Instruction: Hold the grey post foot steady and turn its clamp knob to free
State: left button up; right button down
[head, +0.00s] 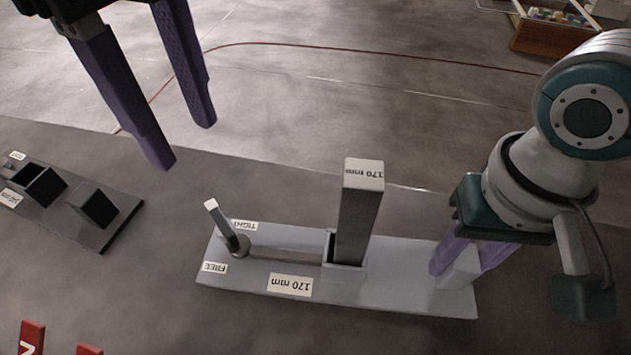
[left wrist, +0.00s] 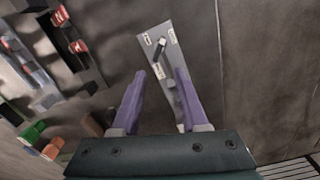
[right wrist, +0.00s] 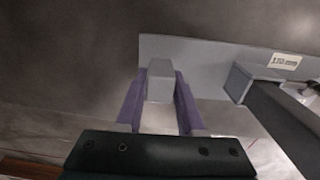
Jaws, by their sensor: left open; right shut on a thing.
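The grey post foot (head: 400,285) is a flat plate on the table. Its square 170 mm post (head: 358,215) stands upright in a socket. The clamp knob (head: 238,245), with a pale handle rising from it, is at the plate's left end between TIGHT and FREE labels; I cannot tell which setting it has. My right gripper (head: 462,268) is shut on the grip block (right wrist: 160,80) at the plate's right end. My left gripper (head: 186,145) is open and empty, above and behind the knob, apart from it. The foot also shows beyond its fingers in the left wrist view (left wrist: 177,60).
A dark stand with square sockets (head: 97,205) lies at the left. Red labelled pieces (head: 32,338) stand at the front left edge. A wooden box (head: 548,38) is on the floor far back right. The table between the stand and the foot is clear.

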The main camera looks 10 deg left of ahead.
aim_at(219, 218)
pick_arm(q)
notch_tip(219, 218, down, 12)
jog(key=m, duration=0.5)
dwell(0.3)
jog(key=shift+a, duration=0.1)
grip_shut()
dwell(0.4)
